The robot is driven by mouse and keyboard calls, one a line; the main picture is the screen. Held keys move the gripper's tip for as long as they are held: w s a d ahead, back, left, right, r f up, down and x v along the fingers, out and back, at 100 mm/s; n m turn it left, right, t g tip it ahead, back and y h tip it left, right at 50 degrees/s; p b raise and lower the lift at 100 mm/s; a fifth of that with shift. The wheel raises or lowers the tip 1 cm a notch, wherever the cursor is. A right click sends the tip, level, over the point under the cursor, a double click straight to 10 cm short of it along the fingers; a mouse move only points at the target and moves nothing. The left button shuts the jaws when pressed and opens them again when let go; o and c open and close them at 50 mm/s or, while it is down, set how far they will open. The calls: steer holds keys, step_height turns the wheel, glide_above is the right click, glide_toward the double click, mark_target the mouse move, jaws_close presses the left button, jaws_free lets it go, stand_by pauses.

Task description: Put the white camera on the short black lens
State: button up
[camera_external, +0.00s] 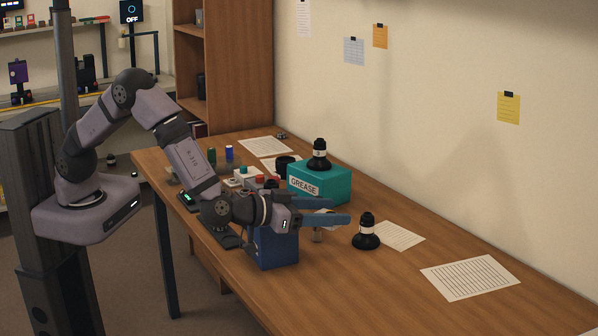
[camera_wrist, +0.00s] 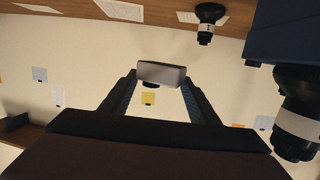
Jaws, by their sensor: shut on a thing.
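My gripper (camera_external: 345,212) reaches over the table with its two blue fingers pointing right, and they are shut on a pale grey-white block that I take for the white camera (camera_wrist: 160,73). In the wrist view the block sits between the fingertips; in the external view the fingers mostly hide it. One black lens (camera_external: 366,232) with a white ring stands upright on the table, right of the fingertips and apart from them; it also shows upside down in the wrist view (camera_wrist: 208,18). A second black lens (camera_external: 319,155) stands on the teal grease box. I cannot tell which is the shorter.
The teal grease box (camera_external: 329,191) stands behind my gripper. A blue box (camera_external: 275,249) stands below my wrist. Several small items crowd the table's left part. Paper sheets (camera_external: 470,277) lie to the right, where the table (camera_external: 400,295) is mostly clear.

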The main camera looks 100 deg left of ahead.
steer(key=w+a+r+n+y+b, duration=0.15)
steer(key=a+r, duration=0.25)
steer(key=a, duration=0.4)
steer(key=w+a+r+m+h, duration=0.1)
steer(key=w+a+r, duration=0.15)
steer(key=a, duration=0.45)
steer(key=s+a+n+g+y+b, duration=0.1)
steer(key=s+a, duration=0.4)
steer(key=a, duration=0.4)
steer(key=s+a+n+g+y+b, duration=0.1)
steer(key=s+a, duration=0.3)
steer(key=a, duration=0.6)
steer(key=s+a+n+g+y+b, duration=0.1)
steer(key=s+a, duration=0.4)
steer(key=a, duration=0.5)
steer(key=shift+s+a+f+b, duration=0.15)
steer(key=shift+s+f+b, duration=0.2)
steer(key=shift+b, duration=0.55)
steer(key=s+a+f+n+g+b, duration=0.2)
steer(key=s+a, duration=0.7)
steer(key=y, duration=0.1)
glide_above(285, 159)
steer(key=f, duration=0.2)
steer(key=shift+g, duration=0.3)
steer(key=shift+w+d+f, duration=0.1)
steer(key=shift+d+f, duration=0.05)
steer(key=shift+f, duration=4.55)
